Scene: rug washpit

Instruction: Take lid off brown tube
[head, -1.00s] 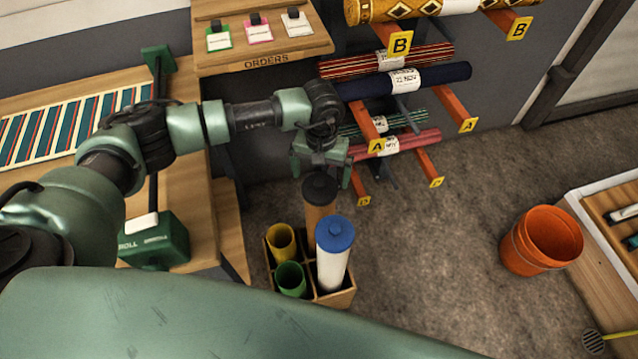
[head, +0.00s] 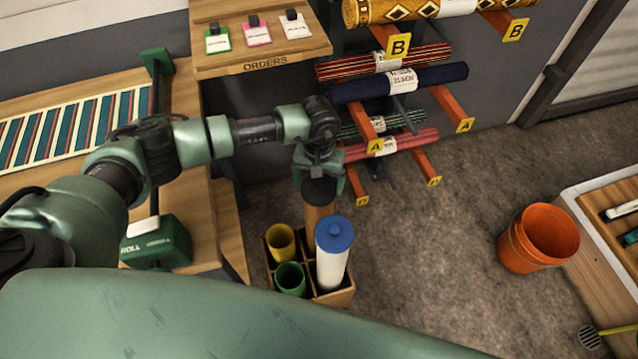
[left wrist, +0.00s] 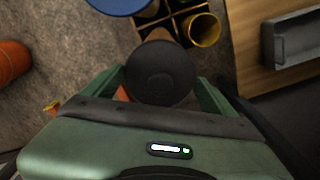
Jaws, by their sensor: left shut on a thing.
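The brown tube (head: 318,220) stands upright in the back right cell of a wooden divided box (head: 338,299). Its round black lid (head: 319,191) is on its top. My left gripper (head: 319,182) is over the tube and shut on the black lid, one finger on each side. In the left wrist view the lid (left wrist: 160,73) fills the space between the fingers of the left gripper (left wrist: 160,82). Most of the tube below the lid is hidden there. My right gripper is not in view.
A white tube with a blue lid (head: 334,236) stands close in front of the brown tube. Open yellow (head: 281,240) and green (head: 290,277) tubes share the box. Rolled rugs on a rack (head: 401,84) are behind. An orange bucket (head: 538,240) stands right; floor between is clear.

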